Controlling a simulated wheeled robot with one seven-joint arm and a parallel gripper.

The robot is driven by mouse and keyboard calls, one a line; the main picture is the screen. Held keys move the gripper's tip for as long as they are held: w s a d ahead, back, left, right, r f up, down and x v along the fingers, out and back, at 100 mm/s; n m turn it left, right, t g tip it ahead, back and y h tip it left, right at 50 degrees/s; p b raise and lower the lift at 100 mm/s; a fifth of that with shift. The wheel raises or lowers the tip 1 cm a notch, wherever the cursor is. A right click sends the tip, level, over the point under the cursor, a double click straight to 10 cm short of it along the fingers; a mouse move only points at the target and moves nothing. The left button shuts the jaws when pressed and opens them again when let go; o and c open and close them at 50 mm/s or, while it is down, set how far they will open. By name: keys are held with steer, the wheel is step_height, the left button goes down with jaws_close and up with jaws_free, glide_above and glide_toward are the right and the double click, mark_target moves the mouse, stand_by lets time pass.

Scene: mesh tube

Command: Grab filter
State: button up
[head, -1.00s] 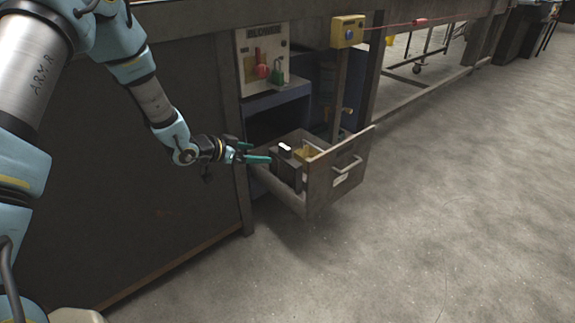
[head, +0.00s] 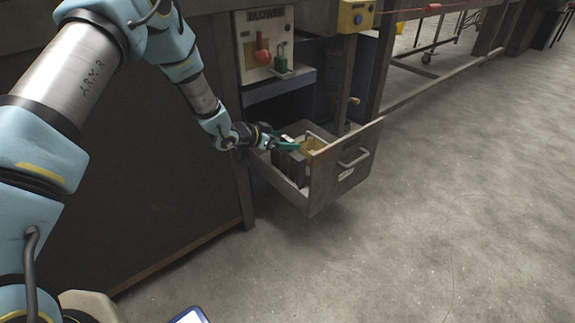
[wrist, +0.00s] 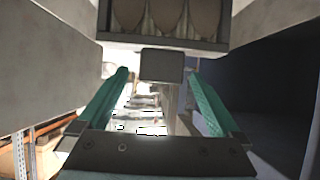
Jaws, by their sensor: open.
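A dark boxy thing, which looks like the filter (head: 288,166), stands inside the open drawer in the head view. In the wrist view the filter (wrist: 221,30) seems to be the dark frame with rounded pale panels at the top. A small dark block (wrist: 162,65) juts from its lower edge, in line with the gap between my fingertips. My gripper (head: 284,144) reaches over the drawer's left side, at the top of the dark box. In the wrist view my gripper (wrist: 157,75) is open, its green fingers on either side of the block. Contact cannot be told.
The open drawer (head: 345,168) also holds a yellowish item (head: 314,144). A blower panel (head: 265,45) with red and green controls is above and behind it. A yellow box (head: 355,15) sits on a post. The floor (head: 440,220) to the right is clear.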

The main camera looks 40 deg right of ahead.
steer(key=shift+x, duration=0.8)
steer(key=shift+w, duration=0.1)
steer(key=shift+c, duration=0.2)
jaws_close()
